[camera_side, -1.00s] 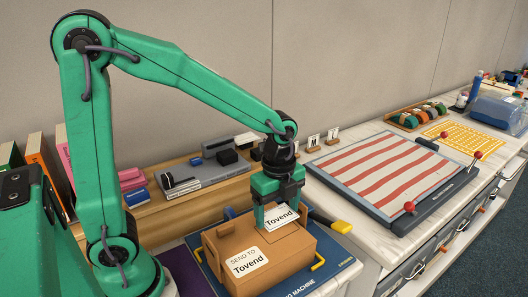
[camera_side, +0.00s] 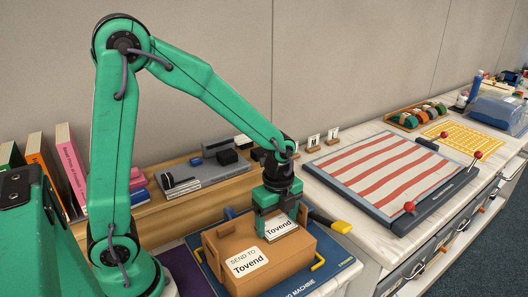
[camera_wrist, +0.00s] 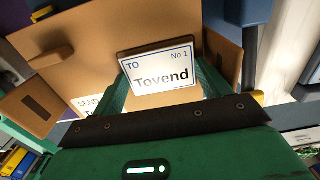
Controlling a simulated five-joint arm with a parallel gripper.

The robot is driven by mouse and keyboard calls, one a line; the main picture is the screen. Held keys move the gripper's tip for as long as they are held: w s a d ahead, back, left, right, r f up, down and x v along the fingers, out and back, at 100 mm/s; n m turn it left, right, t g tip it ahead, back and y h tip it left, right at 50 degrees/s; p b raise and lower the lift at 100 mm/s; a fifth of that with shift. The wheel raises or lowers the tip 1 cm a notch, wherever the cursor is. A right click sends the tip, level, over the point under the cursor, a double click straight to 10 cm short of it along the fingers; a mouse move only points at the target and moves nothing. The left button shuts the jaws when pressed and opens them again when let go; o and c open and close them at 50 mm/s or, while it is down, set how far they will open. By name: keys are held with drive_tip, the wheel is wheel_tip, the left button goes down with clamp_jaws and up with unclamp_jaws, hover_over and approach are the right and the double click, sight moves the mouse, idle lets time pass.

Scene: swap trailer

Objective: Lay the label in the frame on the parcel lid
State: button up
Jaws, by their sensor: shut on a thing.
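A brown parcel (camera_side: 262,277) sits on a blue machine base (camera_side: 338,274). A printed label reading "SEND TO Tovend" (camera_side: 248,263) is on its lid at the near left. My gripper (camera_side: 276,226) is over the far right part of the lid. It is shut on a white card label (camera_side: 281,231) reading "Tovend"; in the wrist view this label (camera_wrist: 160,76) reads "TO", "No 1", "Tovend" and has a blue border. The label is at or just above the lid; I cannot tell if it touches. I cannot make out the frame on the lid.
A red-and-white striped board (camera_side: 380,170) with red knobs lies further right. A grey tray (camera_side: 200,176) with dark items is behind. Books (camera_side: 70,160) stand at the left.

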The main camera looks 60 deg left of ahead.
sight(276, 226)
drive_tip(key=shift+f, duration=0.4)
drive_tip(key=shift+s+f, duration=0.1)
drive_tip(key=shift+f, duration=0.3)
drive_tip(key=o, duration=0.7)
drive_tip(key=shift+r, duration=0.2)
wheel_tip(276, 226, up, 13)
drive_tip(key=shift+r, duration=0.1)
idle(0.7)
